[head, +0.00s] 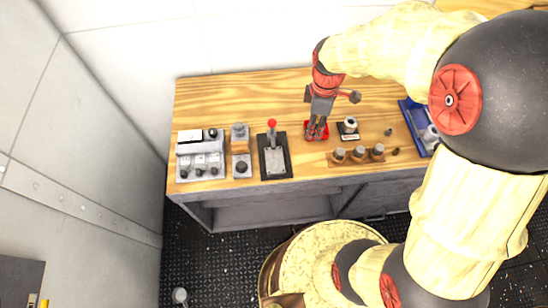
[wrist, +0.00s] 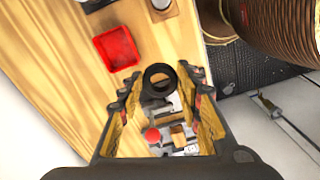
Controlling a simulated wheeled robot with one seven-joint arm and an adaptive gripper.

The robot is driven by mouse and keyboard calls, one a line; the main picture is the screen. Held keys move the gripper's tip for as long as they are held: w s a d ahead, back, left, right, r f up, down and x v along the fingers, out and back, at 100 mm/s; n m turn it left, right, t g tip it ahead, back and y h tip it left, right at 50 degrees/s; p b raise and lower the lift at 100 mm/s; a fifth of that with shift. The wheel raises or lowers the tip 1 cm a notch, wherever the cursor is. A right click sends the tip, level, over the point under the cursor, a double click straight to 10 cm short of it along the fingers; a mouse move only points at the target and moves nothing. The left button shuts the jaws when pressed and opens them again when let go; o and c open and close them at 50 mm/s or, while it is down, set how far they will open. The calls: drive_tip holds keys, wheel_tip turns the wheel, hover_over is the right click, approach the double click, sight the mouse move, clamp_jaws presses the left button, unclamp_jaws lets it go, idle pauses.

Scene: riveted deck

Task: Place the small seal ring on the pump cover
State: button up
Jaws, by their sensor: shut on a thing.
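My gripper (head: 317,132) is over the bench, at the red tray in the head view. In the wrist view its fingers (wrist: 160,92) are shut on a small black seal ring (wrist: 158,72), held at the fingertips with its hole showing. I cannot make the ring out in the head view. A round pale-and-dark part on a dark labelled base (head: 348,127), just right of my gripper, may be the pump cover; I cannot tell for sure. The ring is apart from it.
The red tray (wrist: 118,49) looks empty. A wooden rack (head: 334,161) holds several grey cylinders. A blue tray (head: 408,108) with a grey part stands at the right. Left are a red-knobbed lever (head: 272,135) and a control box (head: 200,160). The bench's back left is clear.

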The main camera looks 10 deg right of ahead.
drive_tip(key=s+r+n, duration=0.2)
drive_tip(key=s+n, duration=0.5)
drive_tip(key=n, duration=0.2)
drive_tip(key=n+b, duration=0.2)
drive_tip(key=b, duration=0.1)
hover_over(276, 159)
drive_tip(key=f, duration=0.9)
drive_tip(key=shift+s+d+f, duration=0.1)
drive_tip(key=shift+s+d, duration=0.05)
drive_tip(key=shift+d, duration=0.1)
drive_tip(key=shift+a+f, duration=0.15)
drive_tip(key=shift+f, duration=0.05)
drive_tip(key=shift+a+f+b, duration=0.2)
drive_tip(key=shift+f+b, duration=0.15)
drive_tip(key=shift+f, duration=1.4)
drive_tip(key=shift+f, duration=0.2)
drive_tip(key=o, duration=0.9)
